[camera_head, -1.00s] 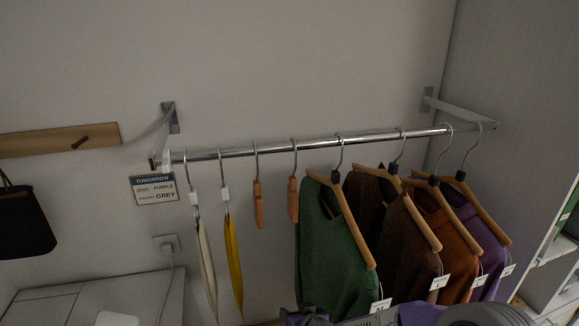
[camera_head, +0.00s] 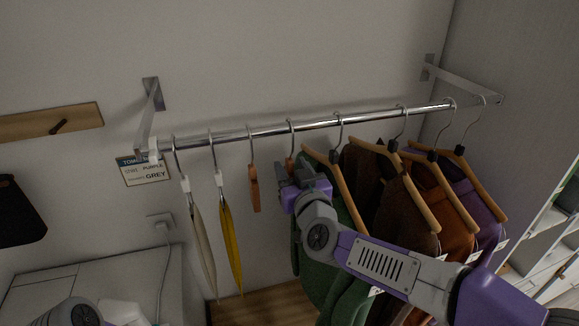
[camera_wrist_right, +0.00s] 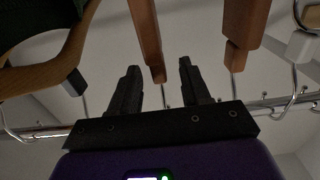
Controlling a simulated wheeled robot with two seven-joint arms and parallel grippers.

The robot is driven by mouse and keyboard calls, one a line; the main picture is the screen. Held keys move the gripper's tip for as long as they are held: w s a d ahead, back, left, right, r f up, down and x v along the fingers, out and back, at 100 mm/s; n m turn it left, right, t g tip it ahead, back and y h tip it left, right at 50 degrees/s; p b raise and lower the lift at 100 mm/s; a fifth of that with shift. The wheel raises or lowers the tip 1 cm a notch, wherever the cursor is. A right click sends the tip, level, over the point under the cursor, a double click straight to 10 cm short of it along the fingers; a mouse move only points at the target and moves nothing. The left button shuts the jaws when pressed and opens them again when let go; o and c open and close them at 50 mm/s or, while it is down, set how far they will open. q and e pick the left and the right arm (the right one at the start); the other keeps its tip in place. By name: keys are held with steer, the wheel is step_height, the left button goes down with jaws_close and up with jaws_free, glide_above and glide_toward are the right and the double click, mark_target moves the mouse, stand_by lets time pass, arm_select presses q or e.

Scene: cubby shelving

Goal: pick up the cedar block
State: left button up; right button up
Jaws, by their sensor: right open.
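Two orange-brown cedar blocks hang on wire hooks from the metal rail. The left block (camera_head: 254,188) hangs clear. The right one (camera_head: 289,163) is mostly hidden behind my right gripper (camera_head: 284,176), which is beside the green garment. In the right wrist view, my right gripper (camera_wrist_right: 158,75) is open. One block (camera_wrist_right: 148,38) shows in the gap between its fingers, with the block's end near the fingertips; I cannot tell whether it lies between them or beyond. The other block (camera_wrist_right: 240,40) shows to the right, outside the fingers. My left gripper is not in view.
A green sweater (camera_head: 312,255) on a wooden hanger is close right of my gripper, with brown, orange and purple garments beyond. A yellow item (camera_head: 230,245) and a cream one (camera_head: 202,240) hang left. A sign (camera_head: 145,171) hangs at the rail's left end (camera_head: 175,145).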

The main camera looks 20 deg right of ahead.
mark_target(291, 167)
steer(key=w, duration=0.3)
steer(key=shift+w+f, duration=0.15)
steer(key=shift+w, duration=0.25)
jaws_close()
